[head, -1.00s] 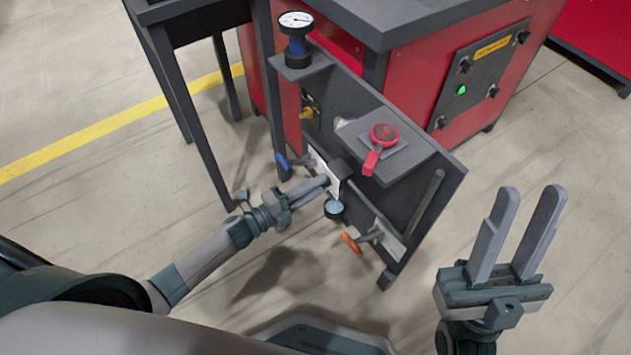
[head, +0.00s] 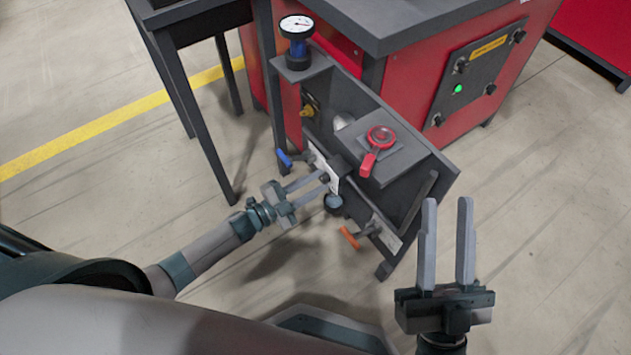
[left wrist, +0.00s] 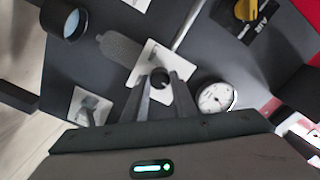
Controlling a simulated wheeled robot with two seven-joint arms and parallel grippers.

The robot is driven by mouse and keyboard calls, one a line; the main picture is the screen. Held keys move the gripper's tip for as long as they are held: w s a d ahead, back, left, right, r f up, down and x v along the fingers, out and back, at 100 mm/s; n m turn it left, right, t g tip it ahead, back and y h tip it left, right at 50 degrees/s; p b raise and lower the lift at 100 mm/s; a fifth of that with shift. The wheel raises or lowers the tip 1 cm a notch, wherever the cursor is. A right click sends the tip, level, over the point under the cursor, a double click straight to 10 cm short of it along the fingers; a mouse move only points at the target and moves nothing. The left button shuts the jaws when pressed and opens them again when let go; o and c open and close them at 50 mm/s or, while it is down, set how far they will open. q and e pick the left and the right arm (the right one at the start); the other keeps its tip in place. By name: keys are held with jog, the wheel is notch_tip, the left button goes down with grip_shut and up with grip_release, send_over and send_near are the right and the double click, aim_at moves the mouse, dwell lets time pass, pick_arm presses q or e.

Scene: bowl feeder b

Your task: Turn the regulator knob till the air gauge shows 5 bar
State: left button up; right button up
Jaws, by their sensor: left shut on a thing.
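The small dark regulator knob (left wrist: 160,78) sits on a white plate in the left wrist view, between the two fingertips of my left gripper (left wrist: 161,88). In the head view my left gripper (head: 325,181) is shut on this knob at the white plate of the grey panel. A round white gauge (left wrist: 217,97) is right of the knob in the left wrist view; its reading is too small to tell. In the head view, a white-dial gauge (head: 297,25) tops a blue and black post. My right gripper (head: 447,203) is open and empty, right of the panel.
A red-handled valve (head: 379,142) is on a ledge above the knob. A blue handle (head: 284,158) and an orange handle (head: 350,238) flank it. A yellow knob (left wrist: 247,10) is farther along the panel. Free floor lies in front and right.

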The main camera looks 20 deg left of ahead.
pick_arm(q)
jog(key=o, duration=1)
jog(key=shift+o, duration=0.2)
jog(key=shift+s+a, duration=0.35)
jog(key=shift+s, duration=0.1)
jog(key=p+v, duration=0.2)
jog(key=v, duration=1.4)
pick_arm(e)
jog(key=f+g, duration=0.1)
jog(key=a+f+g, duration=0.1)
jog(key=f, duration=0.1)
jog(key=w+f+g, duration=0.1)
jog(key=shift+w+a+f+h, duration=0.1)
jog(key=shift+a+f+h, duration=0.15)
jog(key=shift+f+h, duration=0.15)
pick_arm(q)
jog(key=shift+s, duration=0.1)
